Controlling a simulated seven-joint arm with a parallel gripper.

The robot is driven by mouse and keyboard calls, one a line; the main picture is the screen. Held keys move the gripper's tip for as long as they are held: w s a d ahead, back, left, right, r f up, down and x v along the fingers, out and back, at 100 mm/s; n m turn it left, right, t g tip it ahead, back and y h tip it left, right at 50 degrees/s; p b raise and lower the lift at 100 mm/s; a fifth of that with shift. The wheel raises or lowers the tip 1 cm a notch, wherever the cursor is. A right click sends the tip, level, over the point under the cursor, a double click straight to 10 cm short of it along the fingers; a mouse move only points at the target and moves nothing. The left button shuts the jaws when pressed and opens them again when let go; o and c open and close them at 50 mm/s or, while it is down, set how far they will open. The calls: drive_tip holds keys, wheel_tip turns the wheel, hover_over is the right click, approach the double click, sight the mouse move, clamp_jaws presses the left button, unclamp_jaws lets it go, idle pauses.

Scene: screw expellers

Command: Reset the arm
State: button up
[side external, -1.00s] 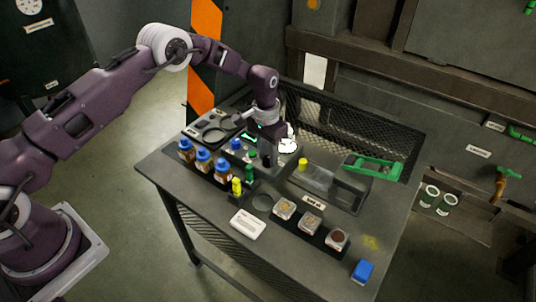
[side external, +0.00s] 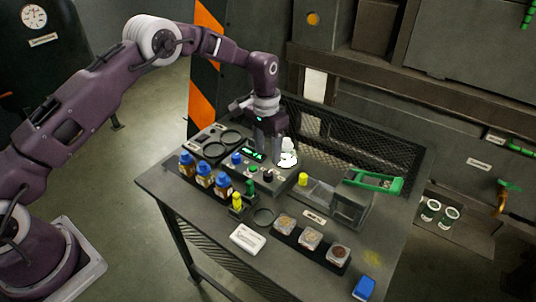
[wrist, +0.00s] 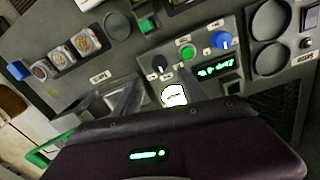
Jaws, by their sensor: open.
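My gripper (side external: 272,150) hangs over the back of the control panel (side external: 277,184), pointing down, and is open with nothing visible in it. The panel has a blue knob (wrist: 221,40), a green button (wrist: 186,53), black knobs and a lit green display (wrist: 216,68). A glowing white patch (side external: 287,158) is beside the gripper, and it also shows in the wrist view (wrist: 173,96).
Blue-capped bottles (side external: 204,174) stand at the table's left edge. Sample boxes (side external: 311,239), a white label block (side external: 247,238) and a blue block (side external: 364,288) are toward the front. A green-handled device (side external: 373,182) stands right. A black mesh guard (side external: 350,150) rises behind.

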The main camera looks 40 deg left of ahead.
drive_tip(key=s+a+r+t, duration=0.1)
drive_tip(key=s+r, duration=0.4)
drive_tip(key=r, duration=0.3)
drive_tip(key=s+a+r+n+t, duration=0.1)
drive_tip(key=s+r, duration=0.4)
drive_tip(key=r, duration=0.4)
drive_tip(key=s+r+t, duration=0.1)
drive_tip(key=s+r, duration=0.4)
drive_tip(key=r, duration=0.3)
drive_tip(key=s+a+n+t, duration=0.1)
drive_tip(key=s+a+t, duration=0.1)
drive_tip(key=s, duration=2.1)
drive_tip(key=shift+r+t+y, duration=0.2)
drive_tip(key=shift+t+y, duration=0.1)
drive_tip(key=shift+t, duration=0.1)
